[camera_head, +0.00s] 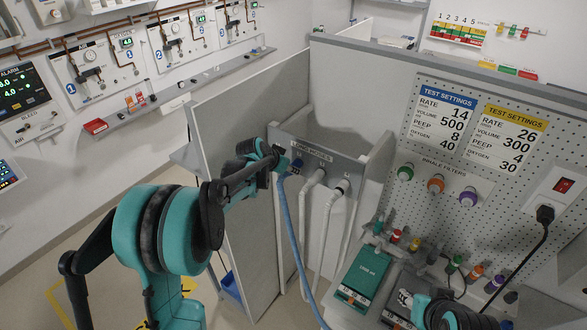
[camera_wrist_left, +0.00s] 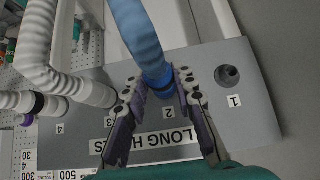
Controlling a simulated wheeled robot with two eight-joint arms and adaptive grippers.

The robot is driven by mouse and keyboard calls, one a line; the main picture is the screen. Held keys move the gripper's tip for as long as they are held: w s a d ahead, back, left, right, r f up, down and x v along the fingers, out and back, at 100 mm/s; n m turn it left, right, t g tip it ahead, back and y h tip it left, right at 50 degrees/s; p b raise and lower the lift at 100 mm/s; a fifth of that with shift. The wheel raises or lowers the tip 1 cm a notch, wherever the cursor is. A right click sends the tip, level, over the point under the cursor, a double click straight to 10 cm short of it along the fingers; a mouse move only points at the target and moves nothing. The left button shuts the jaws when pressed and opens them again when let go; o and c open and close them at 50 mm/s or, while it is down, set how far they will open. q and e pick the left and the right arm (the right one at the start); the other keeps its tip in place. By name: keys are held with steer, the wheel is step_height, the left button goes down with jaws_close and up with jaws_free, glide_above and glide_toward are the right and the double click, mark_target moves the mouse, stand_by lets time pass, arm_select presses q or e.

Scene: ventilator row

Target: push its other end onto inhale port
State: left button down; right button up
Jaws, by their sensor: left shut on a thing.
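A blue corrugated hose (camera_head: 285,215) hangs from the LONG HOSES rack (camera_head: 318,160) and runs down out of the bottom of the head view. In the left wrist view its dark blue cuff (camera_wrist_left: 158,82) is at the place labelled 2, and the hose (camera_wrist_left: 138,35) runs up out of view. My left gripper (camera_head: 287,161) has its fingers on both sides of this cuff (camera_wrist_left: 160,88). The hose's far end is out of view. My right gripper (camera_head: 445,312) shows partly at the bottom right; its fingers are unclear. I cannot identify the inhale port.
White hoses (camera_head: 330,195) hang beside the blue one. Hole 1 (camera_wrist_left: 228,76) is empty. Green (camera_head: 405,172), orange (camera_head: 436,184) and purple (camera_head: 467,196) filters sit on the pegboard. A teal box (camera_head: 362,277) stands below, near several coloured fittings. A grey panel (camera_head: 240,190) stands left of the rack.

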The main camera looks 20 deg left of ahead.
arm_select(q)
steer(key=shift+s, duration=0.15)
steer(key=shift+s+a+b, duration=0.1)
steer(key=shift+s+a, duration=0.2)
steer(key=shift+s, duration=0.5)
steer(key=shift+s+a+b, duration=0.1)
steer(key=shift+s+a, duration=0.2)
steer(key=shift+s, duration=0.55)
steer(key=shift+s+a+b, duration=0.1)
steer(key=shift+s+a, duration=0.2)
steer(key=shift+s, duration=0.5)
